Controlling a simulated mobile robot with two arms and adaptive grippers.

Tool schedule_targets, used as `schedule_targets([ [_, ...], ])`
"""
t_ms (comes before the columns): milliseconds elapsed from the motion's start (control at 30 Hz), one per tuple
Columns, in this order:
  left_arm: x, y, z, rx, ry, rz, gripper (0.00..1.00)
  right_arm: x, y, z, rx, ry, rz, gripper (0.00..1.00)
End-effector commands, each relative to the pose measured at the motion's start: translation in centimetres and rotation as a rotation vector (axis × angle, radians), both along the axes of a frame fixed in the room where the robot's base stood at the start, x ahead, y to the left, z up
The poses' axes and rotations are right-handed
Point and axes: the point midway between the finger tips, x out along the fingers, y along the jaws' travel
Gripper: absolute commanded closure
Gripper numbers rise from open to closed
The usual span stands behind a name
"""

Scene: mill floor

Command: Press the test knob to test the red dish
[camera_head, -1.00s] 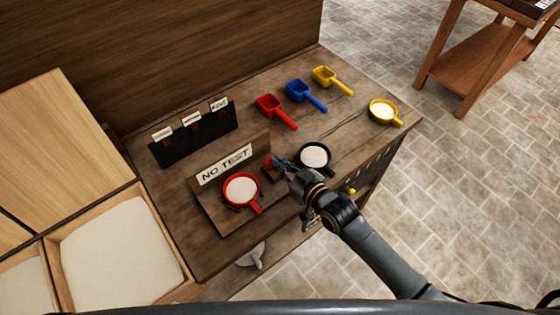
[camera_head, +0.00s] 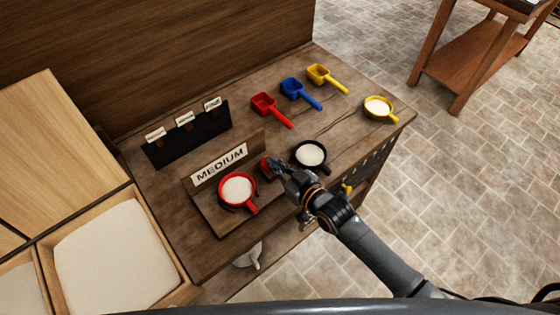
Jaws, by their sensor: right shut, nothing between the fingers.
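The red dish (camera_head: 238,189), with white powder in it, sits on the wooden test stand (camera_head: 208,213). The stand's sign (camera_head: 219,164) reads MEDIUM. The red test knob (camera_head: 265,166) is just right of the dish, partly hidden by my right gripper (camera_head: 275,166). My right gripper is shut and empty, with its tips at the knob; they look to be touching it. My left gripper is not in view.
A black dish (camera_head: 310,154) with white powder stands close to my right gripper. A yellow dish (camera_head: 378,108) is at the right corner. Red (camera_head: 268,107), blue (camera_head: 298,91) and yellow (camera_head: 322,75) scoops lie at the back. A black card rack (camera_head: 188,138) stands behind the sign.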

Motion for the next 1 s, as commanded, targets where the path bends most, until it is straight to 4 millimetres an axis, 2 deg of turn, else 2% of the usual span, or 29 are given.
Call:
schedule_targets([
  [33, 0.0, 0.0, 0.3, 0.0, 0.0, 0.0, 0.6, -0.2, -0.1, -0.2, -0.007, 0.012, 0.001, 1.0],
  [133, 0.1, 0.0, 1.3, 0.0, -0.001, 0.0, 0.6, 0.1, -0.1, 1.0, -0.006, 0.009, 0.0, 1.0],
  [333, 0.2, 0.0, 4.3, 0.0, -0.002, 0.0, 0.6, 1.0, -0.2, 4.6, -0.003, 0.001, -0.004, 1.0],
  [400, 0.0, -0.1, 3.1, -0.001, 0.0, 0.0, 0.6, -0.3, -1.0, 3.8, -0.005, 0.006, -0.003, 1.0],
  [700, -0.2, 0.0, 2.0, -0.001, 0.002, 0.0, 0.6, -4.8, -4.3, 5.4, -0.002, 0.001, -0.003, 1.0],
  [1000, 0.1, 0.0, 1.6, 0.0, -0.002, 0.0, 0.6, -6.8, -5.7, 6.3, 0.0, -0.001, -0.004, 1.0],
])
